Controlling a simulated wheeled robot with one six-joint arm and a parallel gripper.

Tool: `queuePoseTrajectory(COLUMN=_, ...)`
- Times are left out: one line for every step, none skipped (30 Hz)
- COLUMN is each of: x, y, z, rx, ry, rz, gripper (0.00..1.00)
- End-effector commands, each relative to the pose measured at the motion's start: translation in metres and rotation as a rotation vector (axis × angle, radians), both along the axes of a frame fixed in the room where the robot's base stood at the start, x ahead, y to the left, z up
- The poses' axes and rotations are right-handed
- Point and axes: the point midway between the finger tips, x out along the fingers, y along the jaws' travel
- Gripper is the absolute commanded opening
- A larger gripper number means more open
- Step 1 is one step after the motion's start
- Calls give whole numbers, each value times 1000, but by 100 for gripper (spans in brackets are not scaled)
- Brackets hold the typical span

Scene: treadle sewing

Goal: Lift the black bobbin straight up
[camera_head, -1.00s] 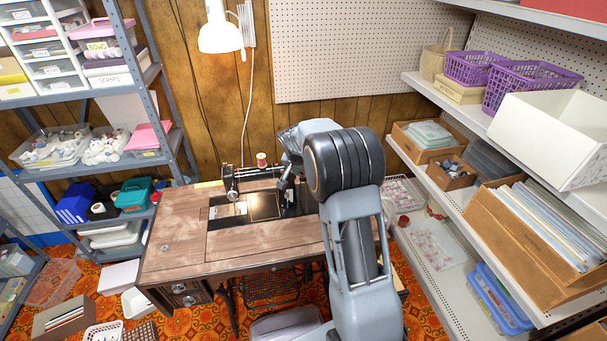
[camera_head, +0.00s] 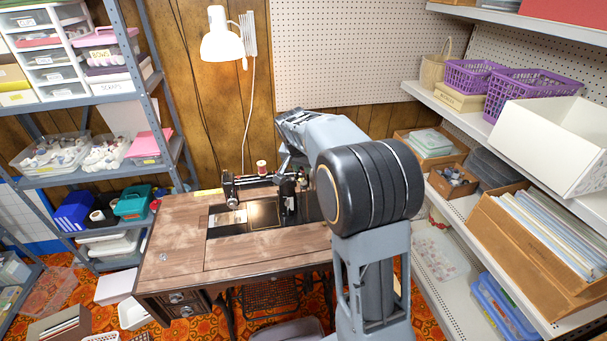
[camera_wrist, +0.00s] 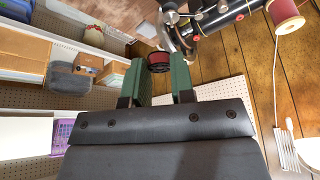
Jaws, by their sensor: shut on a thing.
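The black bobbin (camera_wrist: 159,57), with dark red showing on it, sits between the green fingertips of my gripper (camera_wrist: 159,66) in the wrist view. The fingers are shut on it, one on each side. The black sewing machine (camera_wrist: 222,20) is just beyond it and to the right in the wrist view; I cannot tell the exact gap. In the head view the machine (camera_head: 252,181) stands on the wooden table (camera_head: 180,235). There my arm hides most of the gripper, and I cannot make out the bobbin.
A red thread spool (camera_head: 261,167) stands on top of the machine. A white lamp (camera_head: 221,42) hangs above the table at the back. The right shelf (camera_head: 465,215) with boxes is close to my arm. The left part of the tabletop is mostly clear.

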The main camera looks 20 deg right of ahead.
Motion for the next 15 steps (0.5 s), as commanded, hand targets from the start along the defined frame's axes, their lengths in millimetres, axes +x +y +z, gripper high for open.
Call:
queuePoseTrajectory(x=-9, y=5, z=9, rx=0, ry=-5, rz=2, gripper=2)
queuePoseTrajectory(x=-16, y=8, z=10, rx=0, ry=-3, rz=3, gripper=2)
queuePoseTrajectory(x=-25, y=11, z=13, rx=-1, ry=-2, rz=3, gripper=2)
queuePoseTrajectory(x=-30, y=14, z=16, rx=-1, ry=-2, rz=3, gripper=2)
queuePoseTrajectory(x=-36, y=16, z=19, rx=-1, ry=-4, rz=3, gripper=2)
queuePoseTrajectory(x=-43, y=20, z=23, rx=-1, ry=-2, rz=3, gripper=2)
queuePoseTrajectory(x=-48, y=22, z=25, rx=-1, ry=-2, rz=3, gripper=2)
queuePoseTrajectory(x=-52, y=24, z=27, rx=-1, ry=-2, rz=3, gripper=2)
queuePoseTrajectory(x=-58, y=26, z=30, rx=0, ry=-2, rz=2, gripper=2)
queuePoseTrajectory(x=-62, y=28, z=32, rx=0, ry=-1, rz=1, gripper=2)
queuePoseTrajectory(x=-66, y=30, z=34, rx=0, ry=-1, rz=1, gripper=2)
queuePoseTrajectory(x=-70, y=31, z=36, rx=0, ry=-1, rz=1, gripper=2)
queuePoseTrajectory(x=-72, y=33, z=38, rx=0, ry=-1, rz=1, gripper=2)
queuePoseTrajectory(x=-75, y=34, z=39, rx=0, ry=-1, rz=1, gripper=2)
queuePoseTrajectory(x=-78, y=35, z=41, rx=-1, ry=1, rz=2, gripper=2)
